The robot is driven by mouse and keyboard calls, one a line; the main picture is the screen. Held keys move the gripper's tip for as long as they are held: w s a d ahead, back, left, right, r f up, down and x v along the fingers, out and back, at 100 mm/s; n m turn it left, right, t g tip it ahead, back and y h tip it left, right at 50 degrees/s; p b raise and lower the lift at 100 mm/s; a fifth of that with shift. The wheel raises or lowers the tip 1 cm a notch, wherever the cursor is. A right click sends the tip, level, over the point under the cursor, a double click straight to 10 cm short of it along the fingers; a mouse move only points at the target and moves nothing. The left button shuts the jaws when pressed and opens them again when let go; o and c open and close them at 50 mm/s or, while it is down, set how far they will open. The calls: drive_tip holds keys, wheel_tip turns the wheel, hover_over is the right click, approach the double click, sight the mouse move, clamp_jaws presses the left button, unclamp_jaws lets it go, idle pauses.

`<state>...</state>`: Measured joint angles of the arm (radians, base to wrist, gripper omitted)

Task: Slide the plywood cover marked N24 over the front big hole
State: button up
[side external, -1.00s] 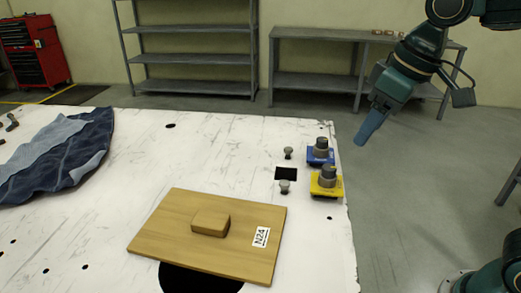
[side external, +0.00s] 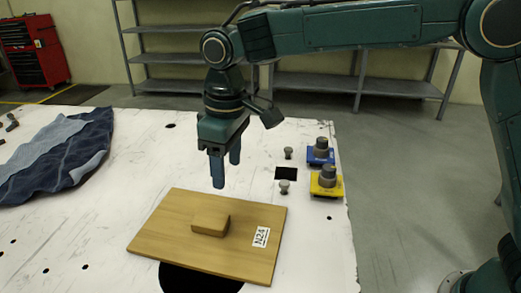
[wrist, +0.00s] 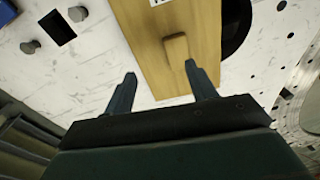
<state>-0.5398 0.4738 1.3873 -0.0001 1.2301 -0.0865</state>
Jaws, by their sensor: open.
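The plywood cover (side external: 170,235) marked N24 lies flat on the white plate, with a wooden block handle (side external: 210,222) on top and the N24 label (side external: 261,237) near its right edge. The front big hole (side external: 200,281) is a dark opening showing past the cover's near edge, and the cover hides the rest of it. My gripper (side external: 225,180) is open and empty, pointing down above the plate near the cover's far edge. In the wrist view the cover (wrist: 150,45) and its handle (wrist: 176,48) lie beyond the open fingers (wrist: 160,80); part of the hole (wrist: 235,25) shows beside the cover.
Two grey knobs (side external: 284,187) stand by a small square hole (side external: 286,174). A blue-based part (side external: 320,152) and a yellow-based part (side external: 327,182) sit at the plate's right edge. A blue cloth (side external: 60,155) covers the left. The plate (side external: 130,165) is bare between cloth and gripper.

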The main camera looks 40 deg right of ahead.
hover_over(210, 219)
wheel_tip(210, 219, down, 3)
drive_tip(key=shift+f+n+g, duration=0.2)
drive_tip(key=shift+n+g, duration=0.1)
drive_tip(key=shift+n, duration=0.1)
drive_tip(key=shift+f, duration=0.1)
drive_tip(key=shift+f, duration=3.9)
drive_tip(key=shift+c, duration=0.5)
drive_tip(key=c, duration=0.6)
